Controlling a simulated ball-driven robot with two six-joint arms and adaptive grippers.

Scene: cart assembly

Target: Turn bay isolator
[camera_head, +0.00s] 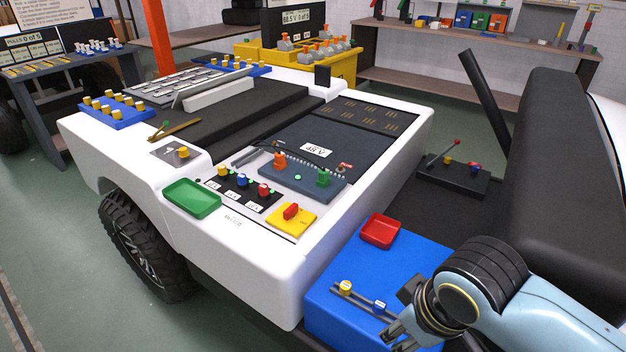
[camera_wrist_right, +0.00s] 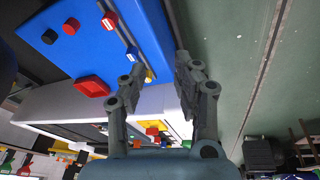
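The isolator is a red rotary knob (camera_head: 291,212) on a yellow plate (camera_head: 303,222), at the near corner of the white cart's open bay. Its handle lies at a slant across the plate. In the right wrist view, a small yellow and red patch beyond the fingers, on the white body, is probably this switch, but it is too small to be certain. My right gripper (camera_head: 398,318) is over the near right edge of the blue box, apart from the knob. Its fingers are spread with nothing between them, as the right wrist view also shows (camera_wrist_right: 160,68). My left gripper is out of view.
The blue box (camera_head: 325,296) carries a red tray (camera_head: 380,231) and a rail with yellow and blue knobs. A green tray (camera_head: 191,198) and a black panel of small knobs (camera_head: 242,189) lie left of the isolator. A black seat (camera_head: 568,170) stands at right.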

